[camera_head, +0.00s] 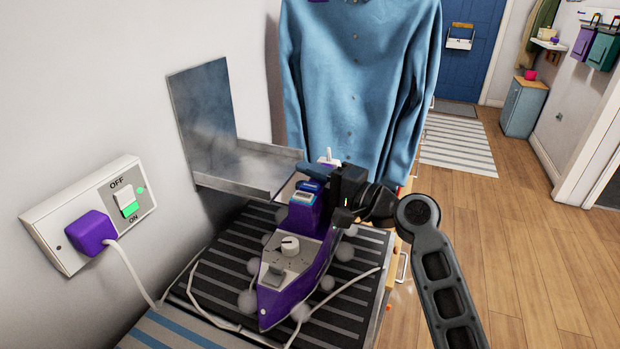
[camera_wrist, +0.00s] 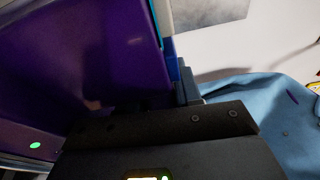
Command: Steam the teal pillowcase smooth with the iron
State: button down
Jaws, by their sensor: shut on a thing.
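The purple iron (camera_head: 292,250), with a grey top panel, dial and small display, is low over a dark striped surface (camera_head: 225,275). Pale round puffs like steam surround its lower edges. My gripper (camera_head: 330,184) is shut on the iron's upper rear part, coming from the right. In the wrist view the iron's purple side (camera_wrist: 85,65) fills the upper left, with a green light on it. I cannot make out a teal pillowcase; the iron may hide it. Whether the iron's sole touches the surface is hidden.
A wall socket (camera_head: 85,215) holds a purple plug (camera_head: 90,231); its switch shows green. A white cord (camera_head: 135,270) runs from it over the surface. A metal shelf (camera_head: 250,170) stands behind the iron. A blue shirt (camera_head: 358,75) hangs behind. Wooden floor (camera_head: 530,230) is clear at right.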

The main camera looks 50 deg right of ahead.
jog(key=shift+f+b, duration=0.5)
jog(key=c, duration=1.1)
grip_release()
jog(key=o, duration=0.4)
jog(key=shift+f, duration=0.2)
jog(key=s+d, duration=0.1)
jog(key=s, duration=0.6)
jog(key=shift+s+d+r+b, duration=0.15)
jog(key=shift+s+d+b, duration=0.05)
jog(key=shift+s+b, duration=0.2)
